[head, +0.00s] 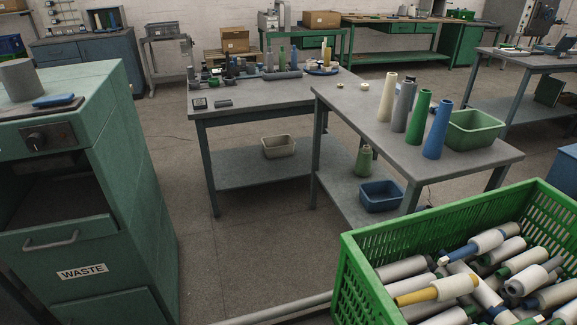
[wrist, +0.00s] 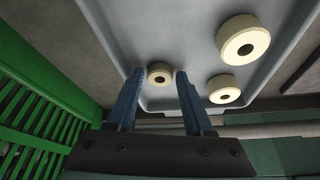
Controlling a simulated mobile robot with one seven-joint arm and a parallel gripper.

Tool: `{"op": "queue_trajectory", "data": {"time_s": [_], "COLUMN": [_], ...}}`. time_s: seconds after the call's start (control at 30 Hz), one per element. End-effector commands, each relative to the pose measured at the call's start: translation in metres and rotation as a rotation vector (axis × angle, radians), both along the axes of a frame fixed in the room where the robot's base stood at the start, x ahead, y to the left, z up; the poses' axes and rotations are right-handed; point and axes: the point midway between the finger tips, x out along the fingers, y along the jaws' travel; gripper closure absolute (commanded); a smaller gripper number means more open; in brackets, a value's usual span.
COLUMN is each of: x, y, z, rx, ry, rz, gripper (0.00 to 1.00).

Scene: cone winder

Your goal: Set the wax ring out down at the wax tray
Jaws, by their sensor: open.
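My gripper (wrist: 159,75) shows in the wrist view with its two blue fingers apart. A cream wax ring (wrist: 160,67) with a dark centre hole appears between the fingertips, near the rim of the grey wax tray (wrist: 190,45). I cannot tell whether either finger touches it. Two more cream rings are on the tray to the right, a large-looking one (wrist: 244,39) and a smaller-looking one (wrist: 223,89). My gripper and this tray do not show in the head view.
A green slatted crate (head: 390,275) full of bobbins stands at the front right, and its side (wrist: 35,95) shows at left in the wrist view. A green waste cabinet (head: 85,220) is at the left. A table (head: 470,165) holds several cones and a green bin (head: 475,130). Floor between is clear.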

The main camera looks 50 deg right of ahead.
Motion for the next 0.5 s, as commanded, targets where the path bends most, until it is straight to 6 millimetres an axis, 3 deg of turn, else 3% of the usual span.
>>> {"op": "queue_trajectory", "data": {"time_s": [0.17,0.5], "x": [-0.001,-0.018], "y": [0.003,0.021], "z": [0.012,0.072], "rx": [0.001,0.000], "ry": [-0.002,-0.003], "rz": [0.000,0.001], "gripper": [0.48,0.48]}}
